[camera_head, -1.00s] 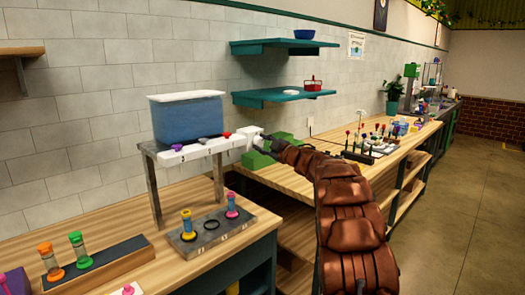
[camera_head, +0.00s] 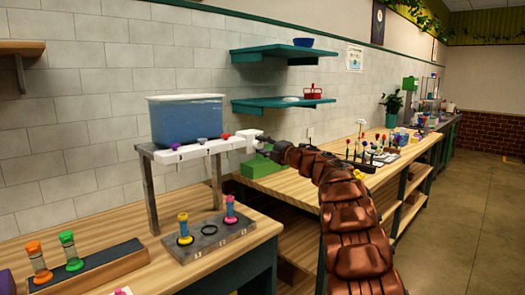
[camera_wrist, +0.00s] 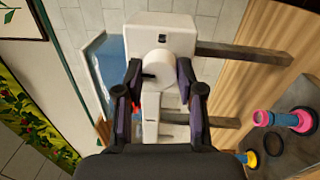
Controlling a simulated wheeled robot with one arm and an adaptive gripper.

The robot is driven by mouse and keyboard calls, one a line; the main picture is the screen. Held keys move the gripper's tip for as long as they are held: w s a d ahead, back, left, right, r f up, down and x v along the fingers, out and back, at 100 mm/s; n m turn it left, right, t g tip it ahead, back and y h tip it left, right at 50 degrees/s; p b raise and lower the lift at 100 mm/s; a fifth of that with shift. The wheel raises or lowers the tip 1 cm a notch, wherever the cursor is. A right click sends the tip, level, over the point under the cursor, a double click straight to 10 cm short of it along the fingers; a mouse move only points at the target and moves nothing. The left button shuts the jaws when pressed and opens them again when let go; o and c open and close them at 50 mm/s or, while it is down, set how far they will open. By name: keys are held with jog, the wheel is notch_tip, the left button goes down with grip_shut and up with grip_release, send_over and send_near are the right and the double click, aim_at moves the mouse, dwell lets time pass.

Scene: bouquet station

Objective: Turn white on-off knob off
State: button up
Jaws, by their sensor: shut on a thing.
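The white on-off knob (camera_wrist: 159,65) is a round white piece with a dark pointer mark, on the face of a white block (camera_wrist: 160,32) in the wrist view. My gripper (camera_wrist: 159,68) is shut on the knob, with one finger on each side of it. In the head view my gripper (camera_head: 262,142) is at the right end of the white panel (camera_head: 190,151), where the block sits. The knob cannot be made out there.
A blue tank (camera_head: 187,119) stands on the grey-legged stand behind the panel. Below is a grey rack (camera_head: 211,236) with capped tubes on the wooden bench. Green boxes (camera_head: 262,166) lie close under my arm. Teal shelves (camera_head: 277,103) hang on the wall.

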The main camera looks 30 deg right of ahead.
jog(key=shift+f+n, duration=0.1)
jog(key=shift+n, duration=0.4)
jog(key=o, duration=1.1)
jog(key=shift+o, duration=0.2)
jog(key=shift+s, duration=0.1)
jog(key=shift+s+d, duration=0.15)
jog(key=shift+s, duration=0.3)
jog(key=v, duration=1)
jog(key=shift+s, duration=0.45)
jog(key=shift+d, duration=0.1)
